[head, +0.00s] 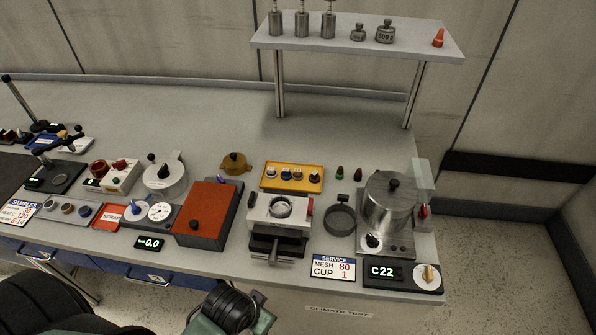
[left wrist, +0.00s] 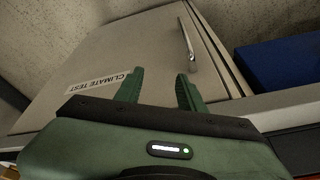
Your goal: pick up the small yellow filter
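A yellow tray (head: 267,184) at the back middle of the bench holds several small capped pieces. Their colours are too small to tell surely, and I cannot tell whether one is the small yellow filter. A small ochre-yellow round piece with a dark knob (head: 235,162) stands left of the tray. My left gripper (left wrist: 158,88) is open and empty in the left wrist view, in front of the cabinet door marked CLIMATE TEST (left wrist: 65,60). In the head view only my green left arm shows at the bottom edge, well apart from the tray. My right gripper is not in view.
A clamp-like device with a ring (head: 281,222) stands in front of the tray. A red-topped box (head: 208,206) is to its left, a dark ring (head: 340,219) and a steel pot (head: 388,207) to its right. A raised shelf (head: 340,40) with weights stands behind.

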